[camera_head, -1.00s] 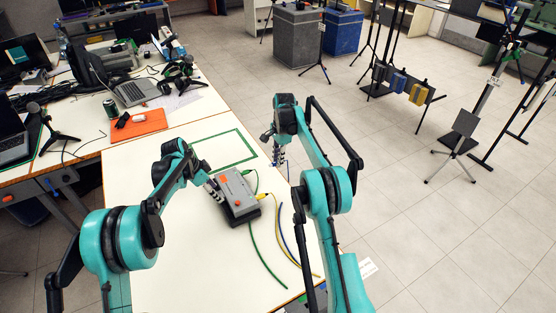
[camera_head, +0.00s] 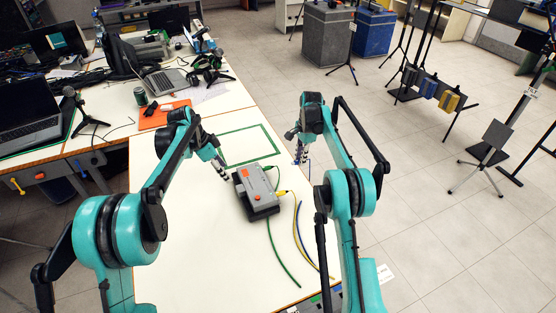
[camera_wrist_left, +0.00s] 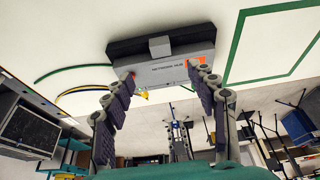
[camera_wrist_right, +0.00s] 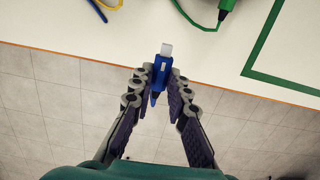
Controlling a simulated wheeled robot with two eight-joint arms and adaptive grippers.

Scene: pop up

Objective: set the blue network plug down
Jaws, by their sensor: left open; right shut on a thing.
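The blue network plug (camera_wrist_right: 160,73), with a clear tip, is held between the fingertips of my right gripper (camera_wrist_right: 163,82). In the head view my right gripper (camera_head: 300,154) hangs near the table's right edge, beyond the hub. The grey network hub (camera_head: 258,187) sits on the white table, with a green plug (camera_head: 268,167) and a yellow plug (camera_head: 281,193) at its right side. My left gripper (camera_head: 222,170) is open and empty just left of the hub. In the left wrist view the hub (camera_wrist_left: 160,72) lies ahead, between the spread fingertips.
Green, yellow and blue cables (camera_head: 301,225) run along the table's right side. A green outlined rectangle (camera_head: 249,143) on the table is empty. An orange mat (camera_head: 160,116) and laptops stand on the back-left desk. Floor lies beyond the right edge.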

